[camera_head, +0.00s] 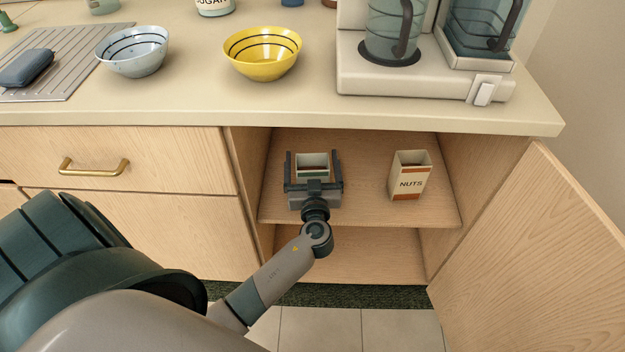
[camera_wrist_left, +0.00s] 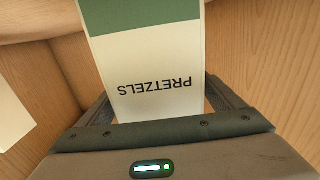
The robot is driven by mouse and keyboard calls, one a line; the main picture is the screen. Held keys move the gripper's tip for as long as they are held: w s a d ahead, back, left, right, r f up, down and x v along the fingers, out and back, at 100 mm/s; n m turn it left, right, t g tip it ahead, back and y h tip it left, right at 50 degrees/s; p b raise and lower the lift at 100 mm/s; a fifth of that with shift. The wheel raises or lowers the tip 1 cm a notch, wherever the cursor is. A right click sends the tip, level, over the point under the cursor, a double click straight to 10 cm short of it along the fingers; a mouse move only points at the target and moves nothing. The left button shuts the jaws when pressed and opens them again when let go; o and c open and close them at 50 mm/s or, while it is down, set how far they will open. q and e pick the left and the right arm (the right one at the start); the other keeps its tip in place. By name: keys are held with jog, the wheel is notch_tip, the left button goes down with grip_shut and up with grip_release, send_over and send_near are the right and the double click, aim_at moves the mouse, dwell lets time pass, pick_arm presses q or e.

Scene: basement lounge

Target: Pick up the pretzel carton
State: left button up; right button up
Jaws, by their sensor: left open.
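The pretzel carton (camera_head: 313,159) stands on the upper shelf of the open cabinet, mostly hidden behind my left gripper in the head view. In the left wrist view the carton (camera_wrist_left: 150,65) is cream with a green band, and its PRETZELS lettering appears upside down. My left gripper (camera_head: 313,168) is open, with one finger on each side of the carton. In the left wrist view the fingers of my left gripper (camera_wrist_left: 160,98) flank the carton; whether they touch it is hard to tell. My right gripper is not in view.
A nuts carton (camera_head: 410,176) stands on the same shelf (camera_head: 362,207) to the right. The cabinet door (camera_head: 540,255) hangs open at the right. The countertop (camera_head: 200,100) above holds a yellow bowl (camera_head: 262,55), a pale blue bowl (camera_head: 135,53) and a coffee machine (camera_head: 425,82).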

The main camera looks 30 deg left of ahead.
pick_arm(q)
jog(key=shift+c, duration=0.3)
jog(key=c, duration=1.2)
jog(key=shift+o, duration=0.2)
jog(key=d+r, duration=1.1)
jog(key=shift+d, duration=0.25)
jog(key=shift+s, duration=0.1)
jog(key=shift+r, duration=0.1)
